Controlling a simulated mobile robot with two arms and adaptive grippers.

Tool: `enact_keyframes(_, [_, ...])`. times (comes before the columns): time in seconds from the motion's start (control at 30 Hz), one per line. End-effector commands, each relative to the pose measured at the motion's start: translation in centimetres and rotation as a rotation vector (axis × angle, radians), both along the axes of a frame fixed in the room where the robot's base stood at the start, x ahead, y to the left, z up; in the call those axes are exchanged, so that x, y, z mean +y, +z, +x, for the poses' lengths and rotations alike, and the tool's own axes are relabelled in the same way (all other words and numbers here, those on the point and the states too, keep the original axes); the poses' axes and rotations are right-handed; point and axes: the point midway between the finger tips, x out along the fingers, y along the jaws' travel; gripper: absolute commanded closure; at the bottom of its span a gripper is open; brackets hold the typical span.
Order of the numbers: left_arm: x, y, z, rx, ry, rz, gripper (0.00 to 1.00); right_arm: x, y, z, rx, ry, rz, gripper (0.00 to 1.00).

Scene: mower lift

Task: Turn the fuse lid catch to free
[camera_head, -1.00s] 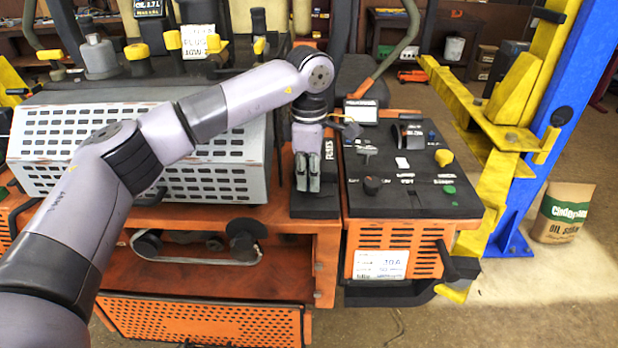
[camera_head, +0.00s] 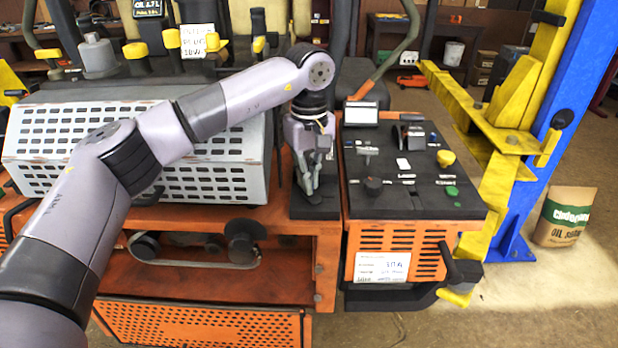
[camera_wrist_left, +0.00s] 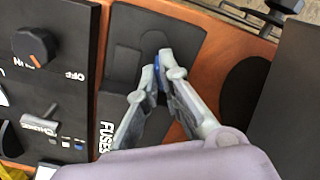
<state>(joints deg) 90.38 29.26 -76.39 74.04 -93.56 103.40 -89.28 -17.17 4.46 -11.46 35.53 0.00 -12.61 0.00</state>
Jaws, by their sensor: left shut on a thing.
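The black fuse lid (camera_head: 322,211) lies flat on the orange deck, left of the control panel. In the left wrist view the dark lid (camera_wrist_left: 179,36) has rounded corners, and white FUSES lettering shows beside my finger. My left gripper (camera_head: 309,188) points down at the lid. In the wrist view its fingertips (camera_wrist_left: 157,75) close together over the lid, with a bit of blue between them. That blue piece looks like the catch, held between the tips. Most of it is hidden by the fingers, so I cannot tell its angle. My right gripper is not in view.
The control panel (camera_head: 400,205) with a knob, switches and a yellow button (camera_head: 446,158) stands close on the right. A grey slotted cover (camera_head: 60,150) is on the left under my arm. A blue lift post (camera_head: 560,110) with yellow arms stands at the right.

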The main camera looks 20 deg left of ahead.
Motion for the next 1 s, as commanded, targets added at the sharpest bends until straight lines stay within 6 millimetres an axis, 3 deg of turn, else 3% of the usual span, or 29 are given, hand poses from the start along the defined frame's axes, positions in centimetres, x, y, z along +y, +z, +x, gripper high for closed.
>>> enact_keyframes(0.5, [-0.04, 0.24, 0.07, -0.004, -0.412, -0.003, 1.00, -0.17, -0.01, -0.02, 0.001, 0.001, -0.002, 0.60])
enact_keyframes(1.0, [-0.03, 0.25, 0.07, -0.005, -0.543, -0.002, 1.00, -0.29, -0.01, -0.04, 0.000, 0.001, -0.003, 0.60])
